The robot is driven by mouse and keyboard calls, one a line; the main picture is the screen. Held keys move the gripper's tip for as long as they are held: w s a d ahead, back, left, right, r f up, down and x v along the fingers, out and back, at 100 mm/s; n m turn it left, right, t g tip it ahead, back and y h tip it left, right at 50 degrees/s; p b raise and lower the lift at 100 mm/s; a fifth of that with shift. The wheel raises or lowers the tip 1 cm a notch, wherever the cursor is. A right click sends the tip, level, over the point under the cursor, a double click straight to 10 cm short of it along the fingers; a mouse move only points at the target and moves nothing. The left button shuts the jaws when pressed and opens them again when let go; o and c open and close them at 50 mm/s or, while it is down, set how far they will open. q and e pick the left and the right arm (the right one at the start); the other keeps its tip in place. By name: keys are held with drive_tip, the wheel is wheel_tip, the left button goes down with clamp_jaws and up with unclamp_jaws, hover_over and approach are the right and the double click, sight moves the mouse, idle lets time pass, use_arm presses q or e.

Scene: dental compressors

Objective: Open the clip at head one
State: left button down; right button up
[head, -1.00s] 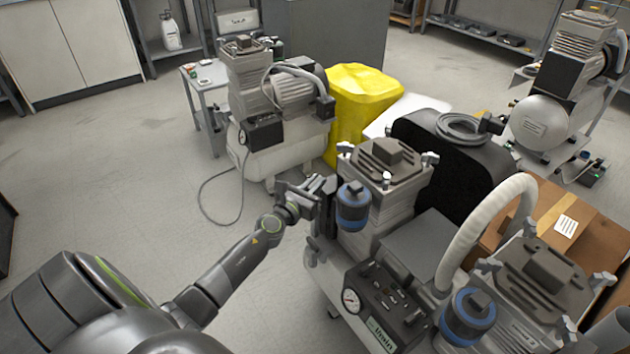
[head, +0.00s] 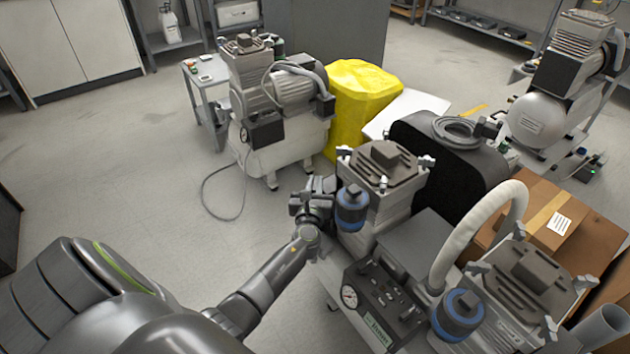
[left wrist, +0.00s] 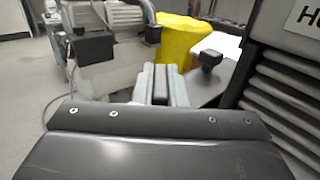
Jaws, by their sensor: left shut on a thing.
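The compressor head beside my left gripper (head: 318,198) is a ribbed grey block with a dark slotted top (head: 383,160) and small clamps at its upper corners. In the left wrist view, its ribbed side (left wrist: 287,100) is at the right, under a partly cut-off label (left wrist: 302,14) starting with "H". My left gripper is at this head's left side, behind the blue-banded canister (head: 352,207). In the left wrist view, its two pale fingers are shut on a narrow dark bar (left wrist: 160,84), seemingly the clip's lever. The rest of the clip is hidden. My right gripper is not in view.
A second head (head: 530,272) stands at the right front, with a white hose (head: 478,225) arching beside it. A gauge panel (head: 375,305) is below. Another compressor (head: 285,125) and a yellow-covered thing (head: 360,95) stand behind. The floor to the left is clear.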

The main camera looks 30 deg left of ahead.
use_arm(q)
drive_tip(key=shift+r+n+g+y, duration=0.15)
drive_tip(key=shift+n+g+y, duration=0.75)
drive_tip(key=shift+y, duration=0.4)
drive_tip(key=c, duration=1.5)
unclamp_jaws()
drive_tip(key=shift+o, duration=0.2)
drive_tip(key=shift+a, duration=0.1)
